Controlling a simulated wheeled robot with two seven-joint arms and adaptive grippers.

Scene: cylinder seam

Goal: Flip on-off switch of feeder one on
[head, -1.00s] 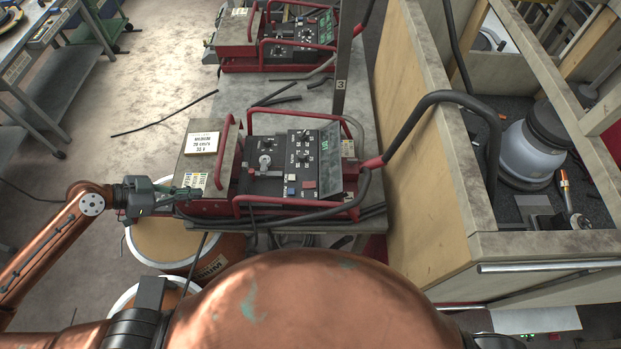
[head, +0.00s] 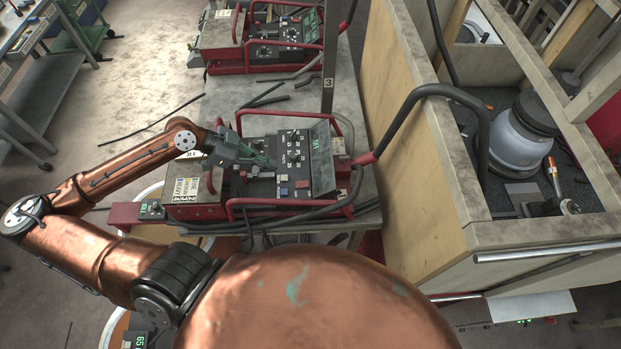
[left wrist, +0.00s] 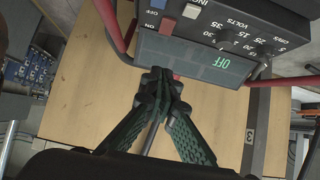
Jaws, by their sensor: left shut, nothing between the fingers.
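The nearer red-framed feeder (head: 290,215) stands on a grey table with a dark sloped control panel of knobs and switches. A red switch (head: 302,183) and a pale blue-grey switch (head: 283,178) sit low on this panel. I cannot tell which feeder number it is. In the left wrist view a red switch (left wrist: 167,27) shows close to ON and OFF labels, above a display (left wrist: 200,62) with green letters that look like OFF. My left gripper (head: 272,163) is shut and empty over the panel; its fingertips also show in the left wrist view (left wrist: 163,82). My right gripper is not in view.
A second red-framed feeder (head: 262,40) stands farther back on the table. A grey post (head: 328,60) rises behind the nearer one. The floor at left is mostly clear.

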